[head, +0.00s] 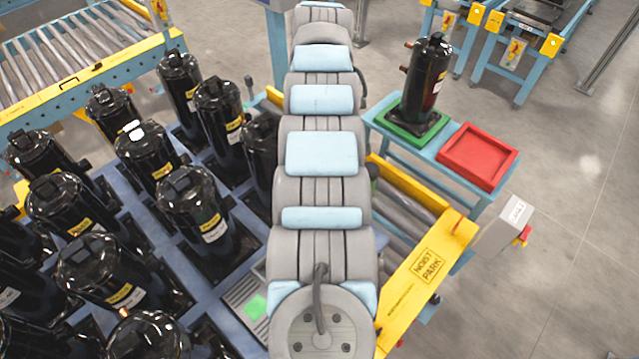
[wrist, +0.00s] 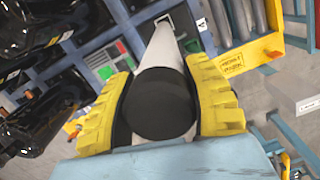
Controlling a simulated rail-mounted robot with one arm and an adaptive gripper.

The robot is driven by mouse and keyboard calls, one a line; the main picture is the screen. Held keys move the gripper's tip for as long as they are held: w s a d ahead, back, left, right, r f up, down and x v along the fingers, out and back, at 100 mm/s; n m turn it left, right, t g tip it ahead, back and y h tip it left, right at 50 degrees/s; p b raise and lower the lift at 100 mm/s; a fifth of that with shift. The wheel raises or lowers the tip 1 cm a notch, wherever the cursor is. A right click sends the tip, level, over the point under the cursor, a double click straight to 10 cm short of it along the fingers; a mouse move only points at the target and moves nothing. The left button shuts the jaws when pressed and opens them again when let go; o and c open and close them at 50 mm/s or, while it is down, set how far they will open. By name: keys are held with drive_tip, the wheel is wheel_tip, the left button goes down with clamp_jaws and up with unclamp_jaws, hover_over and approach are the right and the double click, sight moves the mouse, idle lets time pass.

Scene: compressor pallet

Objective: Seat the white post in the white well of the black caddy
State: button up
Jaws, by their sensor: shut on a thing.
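In the wrist view, my gripper (wrist: 160,78) has its two yellow ribbed fingers on either side of the white post (wrist: 166,50) and is shut on it. The post's near end is a broad dark round face between the fingers. Its white shaft runs away from the camera, narrowing toward the top of the picture. A dark patch beside the far end may be part of the black caddy, but I cannot tell. In the head view, my arm hides the gripper and the post.
Several black compressors (head: 193,203) stand on the blue pallet at the left. A yellow guard (head: 428,265) borders rollers right of my arm. Beyond are a compressor on a green tray (head: 412,121) and an empty red tray (head: 478,155). Open floor lies at the far right.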

wheel_tip(320, 180, down, 17)
drive_tip(key=b, duration=0.8)
idle(0.4)
drive_tip(key=o, duration=1.2)
wheel_tip(320, 180, up, 12)
drive_tip(key=s, duration=0.1)
drive_tip(key=shift+d, duration=0.45)
